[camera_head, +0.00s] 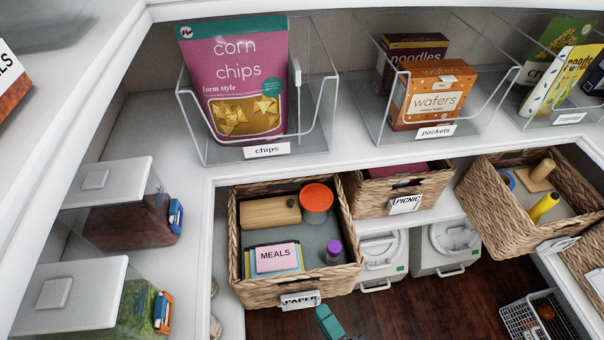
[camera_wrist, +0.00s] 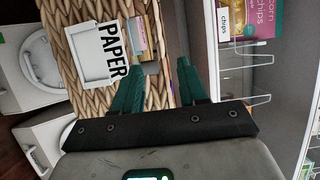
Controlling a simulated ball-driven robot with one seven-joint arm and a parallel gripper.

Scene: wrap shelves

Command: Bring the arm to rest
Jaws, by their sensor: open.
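My gripper (camera_wrist: 161,68) shows in the wrist view with two green fingers spread apart and nothing between them. It is in front of a woven basket (camera_wrist: 82,40) with a PAPER label (camera_wrist: 98,50). I cannot tell whether the fingers touch the basket. In the head view a green part of my gripper (camera_head: 328,322) shows at the bottom edge, just below and right of the PAPER label (camera_head: 300,299). The rest of my arm is out of that view.
The PAPER basket (camera_head: 238,262) holds a MEALS card box, a wooden block, a red-lidded jar and a purple-capped bottle. Clear bins with corn chips (camera_head: 235,70) and wafers (camera_head: 432,95) stand on the shelf above. White-lidded containers (camera_head: 440,245) sit behind. Dark floor is open below.

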